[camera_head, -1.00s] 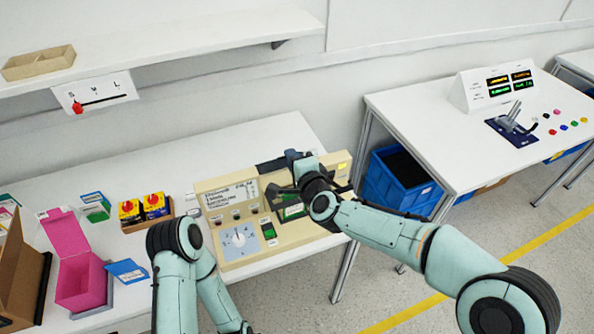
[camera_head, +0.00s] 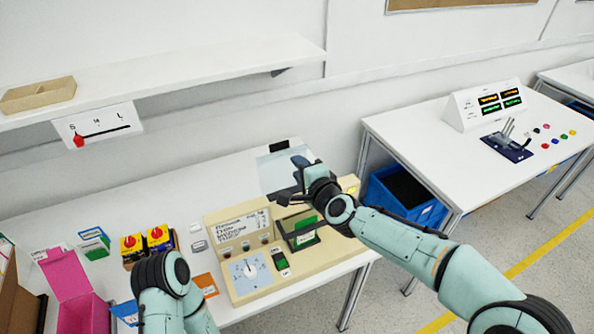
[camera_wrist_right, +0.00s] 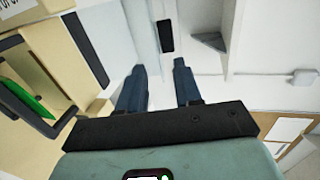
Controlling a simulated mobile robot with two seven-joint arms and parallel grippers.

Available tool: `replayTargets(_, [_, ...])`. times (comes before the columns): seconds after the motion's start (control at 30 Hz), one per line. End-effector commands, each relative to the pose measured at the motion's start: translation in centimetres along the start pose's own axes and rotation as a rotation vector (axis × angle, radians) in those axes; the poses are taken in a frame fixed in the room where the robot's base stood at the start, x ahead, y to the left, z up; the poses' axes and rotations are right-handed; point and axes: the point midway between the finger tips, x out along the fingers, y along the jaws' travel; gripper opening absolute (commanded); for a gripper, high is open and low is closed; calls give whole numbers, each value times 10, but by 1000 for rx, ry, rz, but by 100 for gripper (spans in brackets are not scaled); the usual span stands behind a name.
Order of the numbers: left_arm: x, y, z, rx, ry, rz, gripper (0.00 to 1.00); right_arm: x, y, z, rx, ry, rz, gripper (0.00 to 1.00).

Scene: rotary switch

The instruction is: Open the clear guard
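The clear guard (camera_head: 279,172) is a see-through panel with a dark tab at its top edge. In the head view it stands raised at the back of the beige control panel (camera_head: 262,287). The dark-framed recess with a green part (camera_head: 303,229) in front of it is uncovered. My right gripper (camera_head: 298,170) is at the guard, overlapping its right part. In the wrist view its two dark blue fingers (camera_wrist_right: 158,88) are apart, with the pale guard and its black tab (camera_wrist_right: 166,36) beyond them. Contact cannot be told. My left gripper is out of view.
A dial (camera_head: 250,271) and a green-topped switch (camera_head: 280,260) sit on the panel's front. A pink box (camera_head: 66,276) and red-knobbed yellow boxes (camera_head: 146,243) stand to the left. A shelf (camera_head: 160,72) hangs above. A second table (camera_head: 425,135) stands right.

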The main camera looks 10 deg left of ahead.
Motion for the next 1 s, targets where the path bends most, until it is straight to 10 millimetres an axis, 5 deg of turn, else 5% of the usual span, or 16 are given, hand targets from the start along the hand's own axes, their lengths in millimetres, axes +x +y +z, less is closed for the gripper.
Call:
replayTargets(0.33, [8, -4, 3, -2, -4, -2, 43, -15, 2, 0, 0, 0, 1, 34])
replayTargets(0.8, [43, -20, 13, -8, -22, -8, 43, -108, 3, -2, 1, 2, 0, 34])
replayTargets(1.0, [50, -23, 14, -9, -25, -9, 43, -129, 2, -3, 2, 1, 1, 34])
